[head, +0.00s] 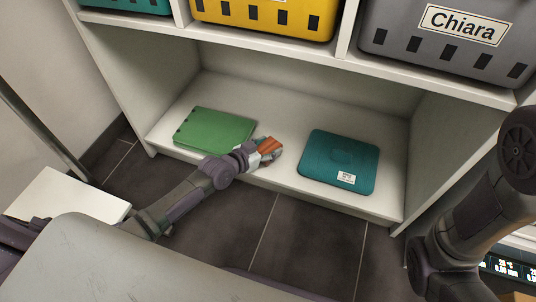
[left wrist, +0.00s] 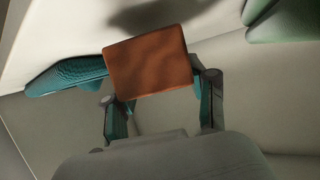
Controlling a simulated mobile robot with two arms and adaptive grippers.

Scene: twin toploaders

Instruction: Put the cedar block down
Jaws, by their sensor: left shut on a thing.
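The cedar block (head: 270,145) is a small orange-brown block. My left gripper (head: 268,153) is shut on it at the front of the low white shelf (head: 285,115), between a green flat case and a teal one. In the left wrist view the block (left wrist: 148,62) sits between the two fingers of the gripper (left wrist: 160,98), its broad wood-grained face showing. A dark shadow lies on the pale surface beyond it. I cannot tell whether the block touches the shelf. My right gripper is out of view; only part of that arm shows at the right.
The green case (head: 215,130) lies left of the block and the teal case (head: 340,161) with a white label lies right. Bare shelf shows behind and between them. Above are a yellow crate (head: 265,14) and a grey crate (head: 440,40) labelled Chiara.

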